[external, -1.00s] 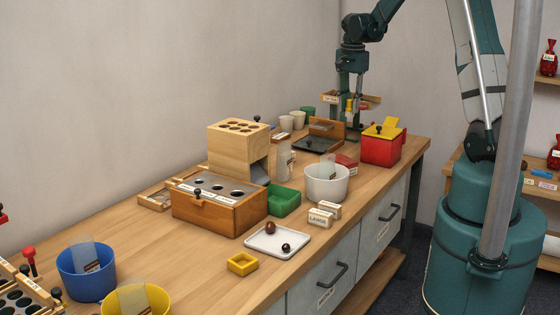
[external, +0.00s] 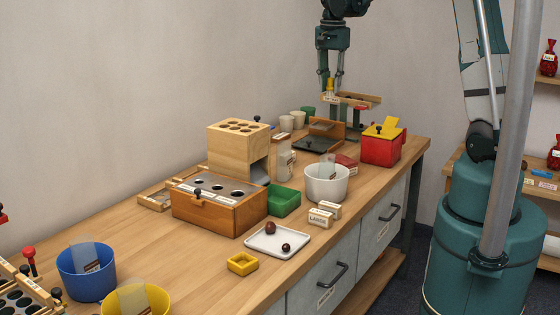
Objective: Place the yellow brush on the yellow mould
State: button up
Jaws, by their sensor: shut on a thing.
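The yellow brush (external: 330,85) is between the fingers of my gripper (external: 331,93), high above the far end of the bench. My gripper is shut on it; the brush's lower part is small and hard to make out. The yellow mould (external: 242,264), a small square with a hollow middle, sits on the bench's near part, in front of the white tray. It is far from my gripper, down and to the left in the picture.
Between them stand a wooden box with holes (external: 220,204), a wooden block (external: 238,146), a green tray (external: 284,200), a white bowl (external: 326,184) and a white tray (external: 278,240) with two chestnuts. A wooden rack (external: 350,100) is beside my gripper. A red box (external: 381,148) stands at right.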

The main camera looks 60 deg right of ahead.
jog(key=w+a+n, duration=0.1)
jog(key=a+n, duration=0.1)
jog(key=a, duration=1.1)
jog(key=w+a+n, duration=0.1)
jog(key=a+n, duration=0.2)
jog(key=a, duration=1)
jog(key=w+a+n+p, duration=0.1)
jog(key=a+n, duration=0.2)
jog(key=a, duration=1.1)
jog(key=shift+w+r, duration=0.1)
jog(key=shift+w, duration=0.3)
jog(key=s+a+n, duration=0.3)
jog(key=s+a, duration=0.3)
jog(key=a, duration=0.5)
jog(key=s+a+n+p, duration=0.1)
jog(key=s+a+n, duration=0.2)
jog(key=s+a, duration=0.65)
jog(key=s+a+n, duration=0.2)
jog(key=s+a, duration=0.2)
jog(key=a, duration=0.9)
notch_tip(320, 180, down, 11)
jog(key=shift+w, duration=0.15)
jog(key=shift+f, duration=0.2)
jog(key=shift+a+f+b, duration=0.1)
jog(key=shift+f+b, duration=0.4)
jog(key=shift+f, duration=2.55)
